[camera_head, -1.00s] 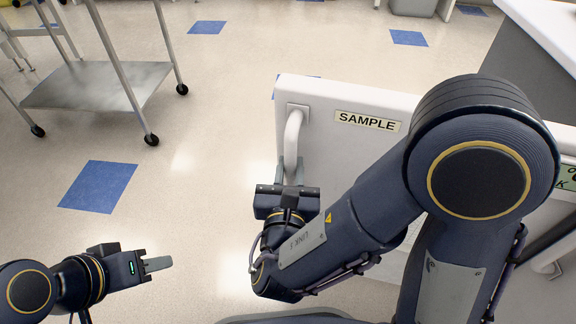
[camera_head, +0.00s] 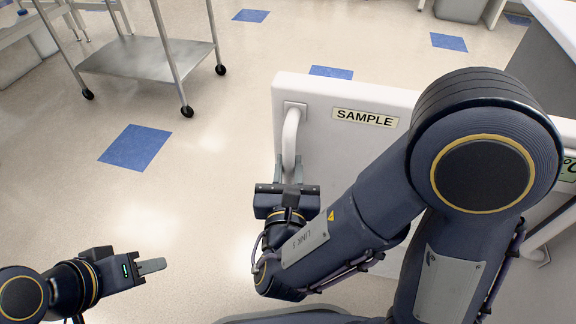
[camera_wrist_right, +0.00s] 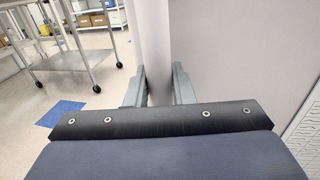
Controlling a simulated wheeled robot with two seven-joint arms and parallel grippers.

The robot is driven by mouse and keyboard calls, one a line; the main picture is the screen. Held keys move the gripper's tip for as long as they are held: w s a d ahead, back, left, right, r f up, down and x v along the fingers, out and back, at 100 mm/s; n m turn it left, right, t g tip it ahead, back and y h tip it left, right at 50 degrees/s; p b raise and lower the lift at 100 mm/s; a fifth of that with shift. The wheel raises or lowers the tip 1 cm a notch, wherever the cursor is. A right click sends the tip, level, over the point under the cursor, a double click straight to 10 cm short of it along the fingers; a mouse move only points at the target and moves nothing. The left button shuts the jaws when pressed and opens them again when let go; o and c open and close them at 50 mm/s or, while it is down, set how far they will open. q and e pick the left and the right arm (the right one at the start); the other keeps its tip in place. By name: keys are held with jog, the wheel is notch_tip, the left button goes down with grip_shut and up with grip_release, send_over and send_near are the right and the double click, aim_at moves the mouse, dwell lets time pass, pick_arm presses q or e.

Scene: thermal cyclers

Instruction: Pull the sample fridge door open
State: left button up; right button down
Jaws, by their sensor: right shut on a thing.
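The sample fridge door (camera_head: 345,155) is a white panel with a "SAMPLE" label. It appears to stand out from the white cabinet at the right, partly hidden behind my right arm. Its pale vertical handle (camera_head: 291,135) is near the door's left edge. My right gripper (camera_head: 289,172) is shut on the handle's lower part. In the right wrist view, the handle (camera_wrist_right: 154,45) runs between the two grey fingers. My left gripper (camera_head: 151,266) is low at the left, away from the door, over bare floor; its finger gap cannot be made out.
A metal cart (camera_head: 135,58) on casters stands at the upper left. A white cabinet with a dark side (camera_head: 535,60) is at the right, with a green display (camera_head: 568,172) at the picture's edge. The floor left of the door is clear.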

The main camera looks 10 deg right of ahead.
jog(key=c, duration=1.3)
grip_release()
jog(key=s, duration=0.3)
jog(key=s+a+p, duration=0.1)
jog(key=s, duration=0.2)
jog(key=shift+s+a, duration=0.2)
jog(key=shift+s, duration=0.6)
